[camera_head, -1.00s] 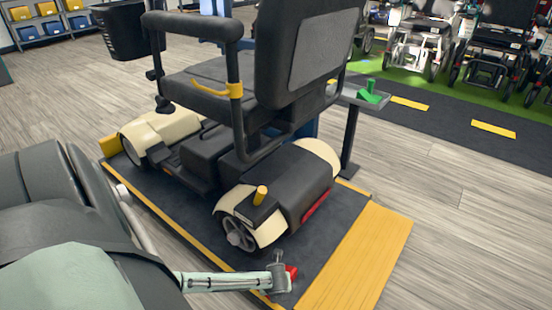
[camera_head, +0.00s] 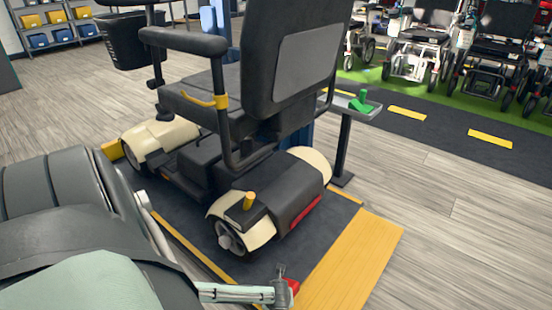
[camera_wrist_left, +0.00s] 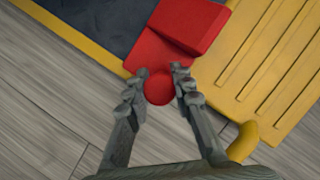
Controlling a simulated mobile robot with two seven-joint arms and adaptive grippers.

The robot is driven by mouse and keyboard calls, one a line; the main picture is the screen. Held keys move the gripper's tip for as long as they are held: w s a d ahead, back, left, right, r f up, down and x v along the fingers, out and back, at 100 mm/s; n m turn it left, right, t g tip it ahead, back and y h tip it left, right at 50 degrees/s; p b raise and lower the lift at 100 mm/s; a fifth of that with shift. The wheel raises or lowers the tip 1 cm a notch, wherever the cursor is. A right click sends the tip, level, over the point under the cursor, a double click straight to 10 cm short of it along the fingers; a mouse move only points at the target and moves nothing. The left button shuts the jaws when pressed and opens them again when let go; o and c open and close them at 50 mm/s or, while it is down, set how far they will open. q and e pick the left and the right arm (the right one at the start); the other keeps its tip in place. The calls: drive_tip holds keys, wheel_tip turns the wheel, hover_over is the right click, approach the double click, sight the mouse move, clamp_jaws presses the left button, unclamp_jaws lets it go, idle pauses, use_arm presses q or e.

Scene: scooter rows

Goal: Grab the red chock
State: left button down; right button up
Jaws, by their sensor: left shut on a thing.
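The red chock (camera_wrist_left: 188,25) is a wedge-shaped block with a round red knob (camera_wrist_left: 159,88) on its near side. It shows by the meeting of the dark mat and the yellow ramp. My left gripper (camera_wrist_left: 161,73) has its two fingers on either side of the knob and is shut on it. In the head view the left gripper (camera_head: 282,284) is at the bottom, and only a small part of the chock (camera_head: 293,287) shows beside it. I cannot tell whether the chock rests on the mat or is raised. My right gripper is not in view.
A mobility scooter (camera_head: 240,120) stands on the dark yellow-edged mat (camera_head: 335,219), just beyond the gripper. The yellow ramp (camera_head: 355,255) lies to the right. Wheelchairs (camera_head: 415,50) line the back. Wood floor at right is clear.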

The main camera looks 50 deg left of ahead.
use_arm(q)
drive_tip(key=c, duration=1.2)
unclamp_jaws()
drive_tip(key=v, duration=1.2)
drive_tip(key=shift+f, duration=0.1)
